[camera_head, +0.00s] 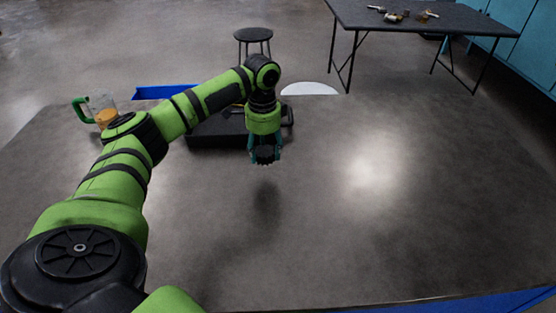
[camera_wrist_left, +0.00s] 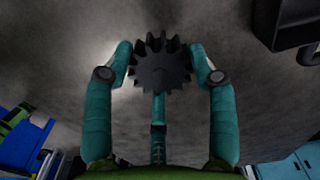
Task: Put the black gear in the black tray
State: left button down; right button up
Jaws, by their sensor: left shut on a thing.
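My left gripper (camera_head: 265,158) is shut on the black gear (camera_head: 265,154) and holds it above the grey table, with its shadow on the surface below. A dark tray corner (camera_wrist_left: 295,22) shows at the top right of the wrist view. My right gripper is out of view.
A jug with a green handle and orange contents (camera_head: 103,112) stands left of the tray. A blue object (camera_head: 165,91) and a white round thing (camera_head: 309,88) show at the table's far edge. The right side of the table (camera_head: 420,200) is clear.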

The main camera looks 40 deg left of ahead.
aim_at(279, 173)
pick_arm(q)
jog(key=w+d+f, duration=0.2)
jog(key=w, duration=0.1)
jog(key=shift+d, duration=0.3)
jog(key=shift+f+p, duration=0.2)
jog(key=shift+p, duration=0.1)
notch_tip(279, 173, down, 3)
jog(key=shift+f+p, duration=0.15)
jog(key=shift+p, duration=0.25)
jog(key=shift+f, duration=0.25)
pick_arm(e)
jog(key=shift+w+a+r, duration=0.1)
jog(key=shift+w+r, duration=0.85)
pick_arm(q)
jog(key=shift+f, duration=0.15)
jog(key=shift+c, duration=1.9)
grip_release()
jog(key=shift+s, duration=0.1)
